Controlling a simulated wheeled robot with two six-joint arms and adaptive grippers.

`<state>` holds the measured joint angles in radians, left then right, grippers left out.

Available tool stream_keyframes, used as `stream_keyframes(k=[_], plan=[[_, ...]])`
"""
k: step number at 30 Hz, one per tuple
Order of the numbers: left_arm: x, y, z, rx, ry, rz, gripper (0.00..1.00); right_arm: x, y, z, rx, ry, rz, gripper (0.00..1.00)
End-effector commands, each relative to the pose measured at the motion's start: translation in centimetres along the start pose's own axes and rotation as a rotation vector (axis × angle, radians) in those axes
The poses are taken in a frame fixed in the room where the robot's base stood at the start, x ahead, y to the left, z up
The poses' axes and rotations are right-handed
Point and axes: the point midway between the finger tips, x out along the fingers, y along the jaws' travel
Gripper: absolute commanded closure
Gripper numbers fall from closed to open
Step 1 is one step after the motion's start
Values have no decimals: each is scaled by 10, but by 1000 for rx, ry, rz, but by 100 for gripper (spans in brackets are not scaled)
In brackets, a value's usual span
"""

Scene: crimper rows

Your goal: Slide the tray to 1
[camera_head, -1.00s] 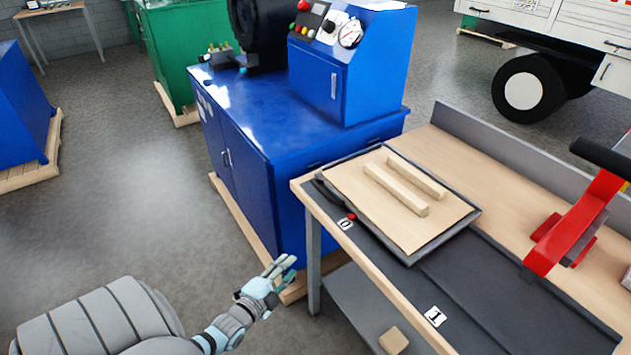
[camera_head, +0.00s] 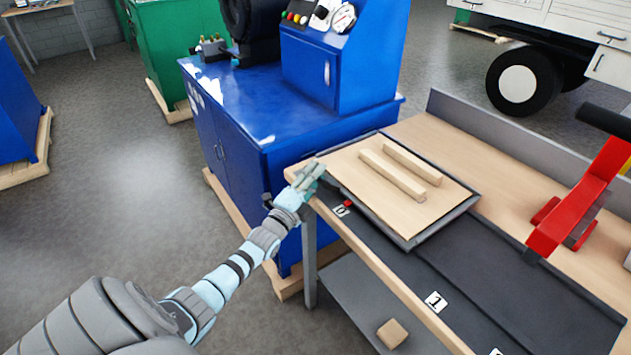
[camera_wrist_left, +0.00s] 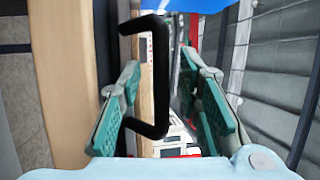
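The tray (camera_head: 395,212) has a dark rim and a light wooden floor carrying two wooden bars (camera_head: 400,170). It lies on a dark strip on the bench, beside the label 0 (camera_head: 340,211) with a red marker. The label 1 (camera_head: 435,302) is further along the strip, nearer me. My left gripper (camera_head: 312,175) is at the tray's left corner by the bench edge. In the left wrist view its fingers (camera_wrist_left: 165,112) are open, one on each side of a black handle (camera_wrist_left: 160,75), with gaps visible. My right gripper is not in view.
A red crimper (camera_head: 572,218) with a black grip stands on the bench at right. A blue machine cabinet (camera_head: 275,125) stands just behind the bench's left end. The dark strip (camera_head: 450,270) between the tray and the crimper is clear. A wooden block (camera_head: 392,333) lies on the lower shelf.

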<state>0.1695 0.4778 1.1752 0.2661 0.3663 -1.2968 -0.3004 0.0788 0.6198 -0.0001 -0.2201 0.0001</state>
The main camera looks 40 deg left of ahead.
Motion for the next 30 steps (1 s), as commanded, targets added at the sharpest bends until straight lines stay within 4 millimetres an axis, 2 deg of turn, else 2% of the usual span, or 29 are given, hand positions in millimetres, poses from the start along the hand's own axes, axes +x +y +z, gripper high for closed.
stream_keyframes(k=[7, 12, 13, 24, 30], plan=[[1, 0, 0, 0, 0, 1, 70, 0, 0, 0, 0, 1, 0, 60], [1, 0, 0, 0, 0, 1, 97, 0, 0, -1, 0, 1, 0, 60], [1, 0, 0, -1, 0, 1, 100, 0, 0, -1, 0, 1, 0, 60], [0, 0, -1, -2, 0, 2, 100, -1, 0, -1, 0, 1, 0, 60], [-2, -1, -14, -5, -1, 4, 100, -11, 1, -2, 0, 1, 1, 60]])
